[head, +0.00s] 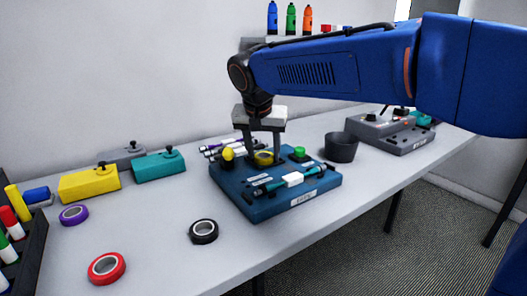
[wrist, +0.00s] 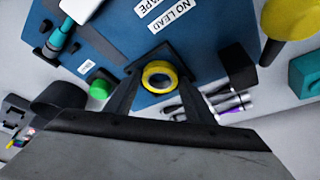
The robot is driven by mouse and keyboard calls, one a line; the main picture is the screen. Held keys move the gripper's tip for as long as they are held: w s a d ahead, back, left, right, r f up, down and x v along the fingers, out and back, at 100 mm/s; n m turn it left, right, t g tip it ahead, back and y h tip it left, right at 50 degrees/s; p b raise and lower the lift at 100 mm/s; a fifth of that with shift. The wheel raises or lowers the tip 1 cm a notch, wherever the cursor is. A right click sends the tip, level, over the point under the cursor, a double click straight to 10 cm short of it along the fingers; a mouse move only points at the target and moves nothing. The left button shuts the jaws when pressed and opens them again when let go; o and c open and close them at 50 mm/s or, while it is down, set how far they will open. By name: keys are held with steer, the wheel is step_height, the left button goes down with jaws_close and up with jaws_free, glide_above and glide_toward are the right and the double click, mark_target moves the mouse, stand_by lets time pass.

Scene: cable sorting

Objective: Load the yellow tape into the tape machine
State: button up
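The yellow tape (head: 263,158) is a small ring with a pale core, low over the top of the blue tape machine (head: 253,209). My gripper (head: 265,156) points down over the machine, one finger on each side of the tape, and appears shut on it. In the wrist view the yellow tape (wrist: 146,77) lies between the dark fingertips, with the blue machine top (wrist: 110,35) behind it. I cannot tell whether the tape rests on the machine.
A dark cup (head: 341,147) stands right of the machine, near a grey device (head: 385,130). Black (head: 204,231), red (head: 107,268) and purple (head: 74,215) tapes lie to the left. Yellow (head: 90,184) and teal (head: 158,165) boxes stand behind them. The front table edge is right of the black tape.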

steer(key=v, duration=1.2)
steer(key=shift+r, duration=0.2)
steer(key=shift+w, duration=0.1)
